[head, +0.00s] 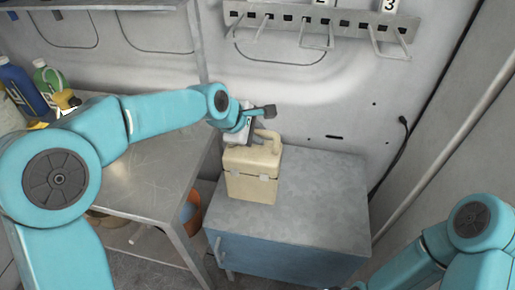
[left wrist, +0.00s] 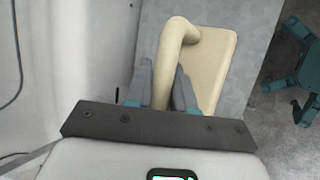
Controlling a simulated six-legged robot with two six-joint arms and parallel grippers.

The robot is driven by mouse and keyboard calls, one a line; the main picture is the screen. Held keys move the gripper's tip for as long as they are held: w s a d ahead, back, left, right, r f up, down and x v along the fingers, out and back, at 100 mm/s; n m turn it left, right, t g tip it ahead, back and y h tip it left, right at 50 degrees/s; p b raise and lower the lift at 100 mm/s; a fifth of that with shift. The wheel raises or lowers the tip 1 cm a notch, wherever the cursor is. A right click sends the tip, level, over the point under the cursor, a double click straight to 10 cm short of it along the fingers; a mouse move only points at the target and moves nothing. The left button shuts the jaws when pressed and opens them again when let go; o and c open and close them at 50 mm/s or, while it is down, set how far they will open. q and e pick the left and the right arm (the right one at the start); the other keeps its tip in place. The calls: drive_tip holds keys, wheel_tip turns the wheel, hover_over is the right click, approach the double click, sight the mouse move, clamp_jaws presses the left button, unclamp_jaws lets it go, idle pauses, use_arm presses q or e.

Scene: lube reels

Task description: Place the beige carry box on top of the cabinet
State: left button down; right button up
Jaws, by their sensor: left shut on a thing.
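The beige carry box (head: 253,178) is upright over the left back part of the cabinet's grey top (head: 320,205). Its base looks level with that top; I cannot tell whether it rests there or hangs just above. My left gripper (head: 258,128) is at the box's handle (head: 268,138), above the lid. In the left wrist view, the fingers of the left gripper (left wrist: 163,80) are shut on the curved handle (left wrist: 178,35), with the box lid (left wrist: 216,70) behind. My right arm shows at the lower right of the head view; its gripper is out of view.
A metal table (head: 150,185) stands left of the cabinet, with bottles (head: 45,80) at its far left. A hook rail (head: 320,20) is on the back wall. A pole (head: 440,150) and a dark cable (head: 400,150) are at the right. The cabinet top's right side is clear.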

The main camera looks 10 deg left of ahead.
sight(257, 147)
use_arm(q)
wheel_tip(257, 147, down, 4)
drive_tip(key=shift+d+f, duration=0.1)
drive_tip(key=shift+f, duration=0.4)
drive_tip(key=c, duration=1)
unclamp_jaws()
drive_tip(key=shift+f, duration=0.15)
drive_tip(key=shift+o, duration=0.2)
